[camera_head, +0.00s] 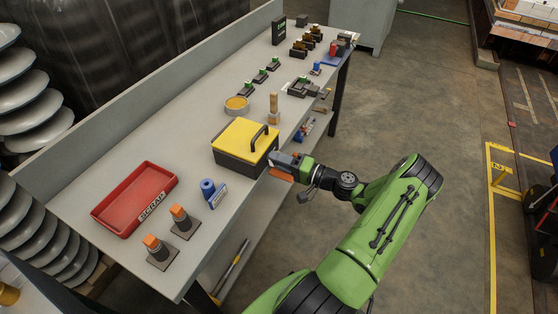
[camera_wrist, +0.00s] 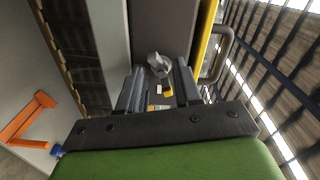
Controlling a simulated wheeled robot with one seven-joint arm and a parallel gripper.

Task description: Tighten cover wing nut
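The box (camera_head: 232,153) with a yellow cover (camera_head: 245,138) and a black handle (camera_head: 260,138) stands on the bench. My gripper (camera_head: 277,163) is low at the box's right side. In the wrist view, a grey metal wing nut (camera_wrist: 160,65) shows at the box's dark side, beside the yellow cover edge (camera_wrist: 203,40). My gripper's two dark fingers (camera_wrist: 160,80) stand apart, one on each side of the wing nut. I cannot tell whether they touch it. In the head view the wing nut is hidden.
On the bench (camera_head: 85,207) are a red scrap tray (camera_head: 135,200), two orange-topped posts (camera_head: 182,218), a blue roll (camera_head: 208,187), a round tub (camera_head: 237,105) and a wooden piece (camera_head: 274,107). The handle (camera_wrist: 222,50) rises close to my right finger in the wrist view. Open floor lies right of the bench.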

